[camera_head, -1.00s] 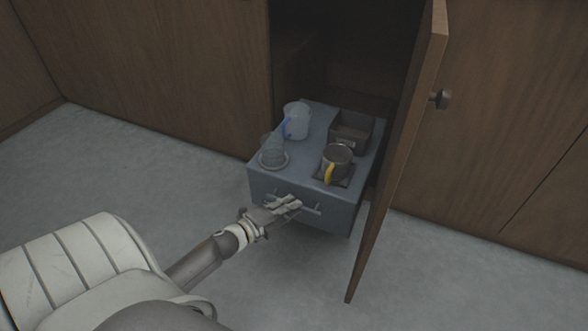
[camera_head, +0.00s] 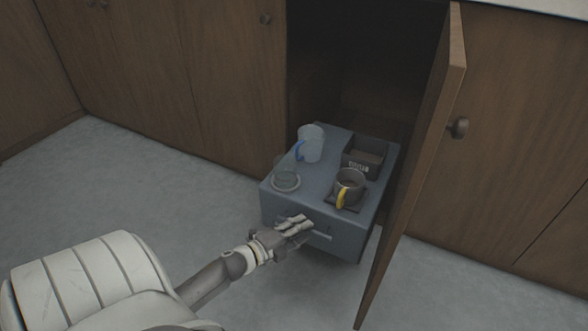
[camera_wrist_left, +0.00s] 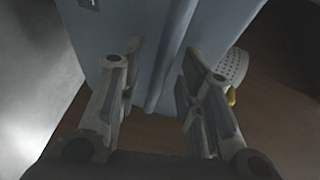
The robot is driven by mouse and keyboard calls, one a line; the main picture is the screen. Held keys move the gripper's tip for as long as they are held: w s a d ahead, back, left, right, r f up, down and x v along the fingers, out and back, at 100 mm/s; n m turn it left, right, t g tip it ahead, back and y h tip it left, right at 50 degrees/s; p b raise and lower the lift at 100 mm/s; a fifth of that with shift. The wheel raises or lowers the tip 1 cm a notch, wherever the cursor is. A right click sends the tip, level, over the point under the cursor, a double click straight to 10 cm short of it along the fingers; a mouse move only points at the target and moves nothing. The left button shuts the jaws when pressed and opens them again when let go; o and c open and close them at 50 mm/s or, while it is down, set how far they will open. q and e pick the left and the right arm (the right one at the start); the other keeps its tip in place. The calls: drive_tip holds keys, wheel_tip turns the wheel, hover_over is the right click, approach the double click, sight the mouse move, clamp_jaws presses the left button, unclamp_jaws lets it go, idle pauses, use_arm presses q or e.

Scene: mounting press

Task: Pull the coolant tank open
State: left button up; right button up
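The coolant tank appears to be the blue-grey box (camera_head: 312,181), jutting out of the dark cabinet opening, with a bar handle (camera_head: 321,237) on its front face. My left gripper (camera_head: 300,226) is at that handle. In the left wrist view the two fingers (camera_wrist_left: 158,62) are spread, with the handle bar (camera_wrist_left: 168,62) between them and gaps showing beside it. Part of the handle is hidden by the gripper in the head view. My right gripper is not in view.
An open wooden door (camera_head: 421,170) stands close at right. Floor at left is clear.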

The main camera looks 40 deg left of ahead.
use_arm(q)
drive_tip(key=v, duration=1.2)
